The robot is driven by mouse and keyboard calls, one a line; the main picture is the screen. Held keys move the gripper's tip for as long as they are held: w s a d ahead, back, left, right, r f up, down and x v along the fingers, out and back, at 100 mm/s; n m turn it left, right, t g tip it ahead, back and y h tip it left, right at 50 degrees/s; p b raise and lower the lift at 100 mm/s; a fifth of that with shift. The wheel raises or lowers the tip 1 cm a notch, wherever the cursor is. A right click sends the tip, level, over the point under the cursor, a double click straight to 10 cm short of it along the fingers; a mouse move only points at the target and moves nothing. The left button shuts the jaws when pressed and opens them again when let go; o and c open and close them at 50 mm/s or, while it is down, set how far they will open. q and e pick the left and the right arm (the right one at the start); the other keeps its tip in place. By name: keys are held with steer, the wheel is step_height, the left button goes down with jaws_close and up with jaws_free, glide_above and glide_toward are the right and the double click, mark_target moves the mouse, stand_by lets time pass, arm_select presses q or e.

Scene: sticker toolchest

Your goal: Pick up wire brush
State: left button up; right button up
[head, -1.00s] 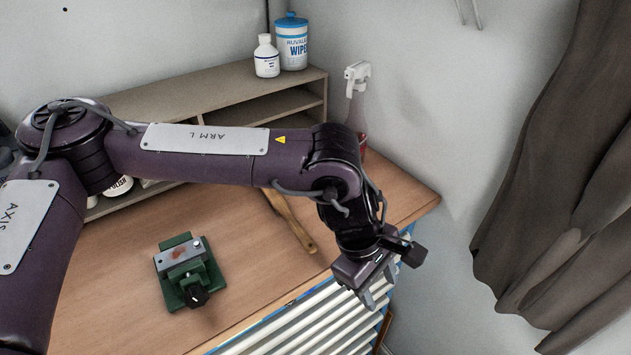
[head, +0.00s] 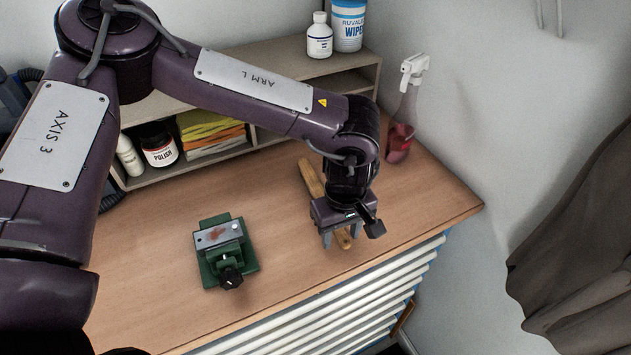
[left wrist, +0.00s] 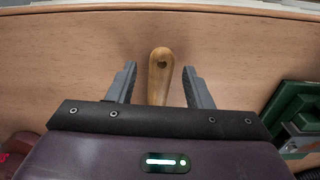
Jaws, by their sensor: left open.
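The wire brush (head: 311,178) lies on the wooden bench top, with its tan wooden handle running under my left gripper. My left gripper (head: 342,236) is open above the handle and points down. In the left wrist view the handle (left wrist: 161,75), with a hole near its rounded end, shows between the two open fingers of my left gripper (left wrist: 160,88), apart from both. The middle of the brush is hidden by the gripper in the head view, and its bristles cannot be made out. My right gripper is not in view.
A green vise (head: 225,262) holding a metal plate (head: 218,235) stands left of the brush. A spray bottle (head: 402,135) with red liquid stands at the back right. A shelf (head: 290,152) with cloths and bottles lines the back. White drawers (head: 330,310) lie below the front edge.

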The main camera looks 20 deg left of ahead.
arm_select(q)
steer(key=shift+f, duration=0.4)
jaws_close()
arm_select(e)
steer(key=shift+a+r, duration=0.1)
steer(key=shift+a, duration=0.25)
arm_select(q)
steer(key=shift+r, duration=0.15)
